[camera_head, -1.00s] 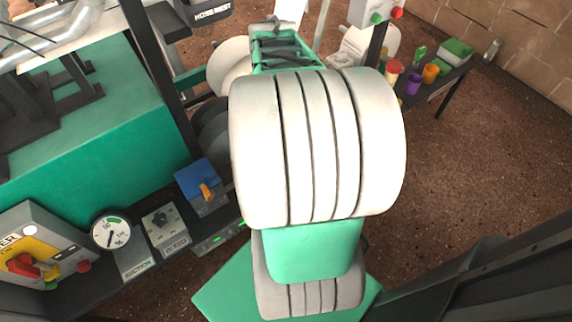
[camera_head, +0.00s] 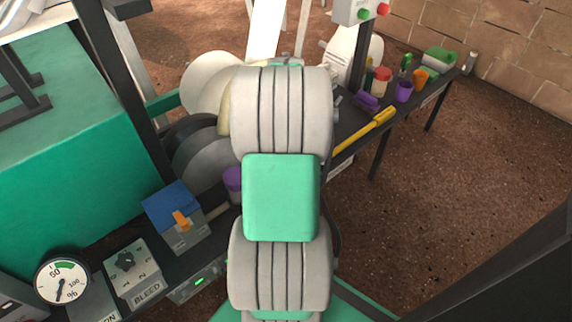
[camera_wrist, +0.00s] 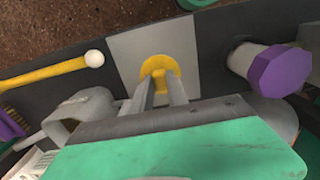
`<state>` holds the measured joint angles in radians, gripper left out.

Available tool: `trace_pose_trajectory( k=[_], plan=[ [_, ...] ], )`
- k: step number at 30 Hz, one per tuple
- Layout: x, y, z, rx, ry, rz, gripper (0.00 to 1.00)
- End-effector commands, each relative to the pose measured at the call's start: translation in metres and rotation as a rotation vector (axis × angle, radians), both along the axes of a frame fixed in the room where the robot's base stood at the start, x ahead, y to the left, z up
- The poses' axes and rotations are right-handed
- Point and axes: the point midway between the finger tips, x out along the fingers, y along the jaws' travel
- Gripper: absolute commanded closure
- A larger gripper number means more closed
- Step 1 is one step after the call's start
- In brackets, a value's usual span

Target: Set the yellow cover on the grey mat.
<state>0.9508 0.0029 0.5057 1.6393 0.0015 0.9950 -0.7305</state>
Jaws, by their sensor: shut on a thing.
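The yellow cover (camera_wrist: 151,66), a round disc with a small knob, shows in the middle of the wrist view. My gripper (camera_wrist: 160,88) is shut on its knob. The grey mat (camera_wrist: 135,37), a pale square, lies beneath and behind the cover, which overlaps its near part in this view. I cannot tell whether the cover touches the mat or hangs just above it. In the head view my arm hides the gripper, cover and mat.
A purple-capped grey cylinder (camera_wrist: 279,70) stands right of the mat. A yellow bar with a white ball end (camera_wrist: 94,59) lies left of it. In the head view, cups (camera_head: 404,91) and jars (camera_head: 381,80) stand on the dark bench, with a blue box (camera_head: 172,207) at left.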

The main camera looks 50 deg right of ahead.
Motion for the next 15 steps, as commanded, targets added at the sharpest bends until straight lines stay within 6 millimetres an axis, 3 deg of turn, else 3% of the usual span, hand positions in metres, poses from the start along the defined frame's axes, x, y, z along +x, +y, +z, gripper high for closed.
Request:
trace_pose_trajectory(
  k=[8,15],
  plan=[
    [0.006,-0.009,-0.042,0.001,0.001,0.000,1.00],
    [0.006,-0.009,-0.042,0.000,-0.001,0.000,1.00]
  ],
)
